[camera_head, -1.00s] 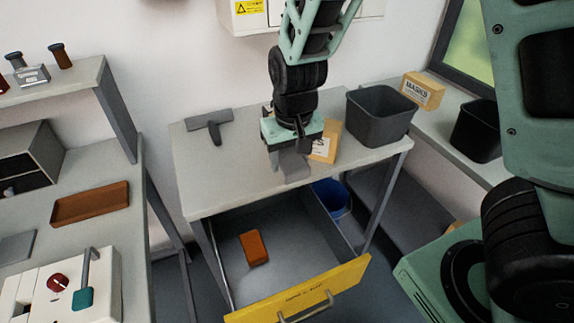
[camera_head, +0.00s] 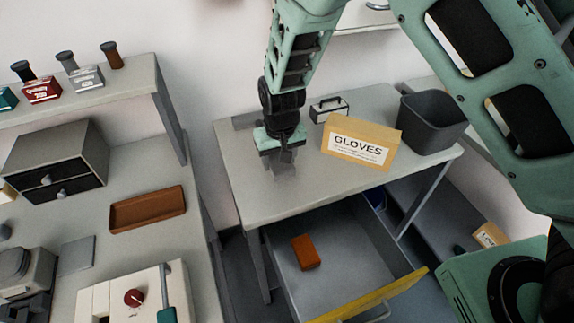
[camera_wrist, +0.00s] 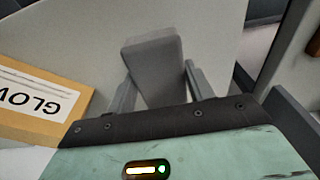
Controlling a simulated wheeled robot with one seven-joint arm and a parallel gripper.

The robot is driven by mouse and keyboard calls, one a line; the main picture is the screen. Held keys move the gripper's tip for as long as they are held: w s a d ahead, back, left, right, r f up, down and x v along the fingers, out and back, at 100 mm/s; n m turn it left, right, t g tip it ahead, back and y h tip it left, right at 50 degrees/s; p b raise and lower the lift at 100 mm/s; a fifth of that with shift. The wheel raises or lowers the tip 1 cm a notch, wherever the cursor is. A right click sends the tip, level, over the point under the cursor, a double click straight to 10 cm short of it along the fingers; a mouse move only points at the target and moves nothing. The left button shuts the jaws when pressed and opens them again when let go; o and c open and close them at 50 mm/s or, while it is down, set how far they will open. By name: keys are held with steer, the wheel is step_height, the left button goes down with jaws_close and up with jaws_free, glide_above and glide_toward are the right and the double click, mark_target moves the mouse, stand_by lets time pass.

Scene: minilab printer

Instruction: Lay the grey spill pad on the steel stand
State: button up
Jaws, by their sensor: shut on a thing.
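My gripper (camera_head: 286,158) points down over the left part of the drawer table. It is shut on a grey, rounded slab, which I take for the spill pad (camera_wrist: 152,62). In the wrist view the slab sits between the two fingers and sticks out past them. In the head view it is small and blends with the tabletop, so I cannot tell whether it touches the surface. A flat grey plate (camera_head: 76,255) lies on the left bench; it may be the steel stand, but I cannot be sure.
A GLOVES box (camera_head: 360,143), a small case (camera_head: 329,108) and a dark grey bin (camera_head: 432,122) stand right of my gripper. The yellow-fronted drawer (camera_head: 367,296) is open, with an orange block (camera_head: 305,252) inside. A brown tray (camera_head: 148,209) and a drawer unit (camera_head: 58,163) occupy the left bench.

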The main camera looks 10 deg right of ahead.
steer(key=shift+f+p, duration=0.3)
steer(key=shift+f, duration=2)
steer(key=shift+f, duration=0.1)
steer(key=o, duration=1)
steer(key=shift+c, duration=0.2)
steer(key=r, duration=0.4)
steer(key=s+r+b, duration=0.1)
steer(key=r, duration=0.7)
steer(key=shift+s+d+r+b, duration=0.15)
steer(key=shift+s+r+b, duration=0.05)
steer(key=shift+s+b, duration=0.15)
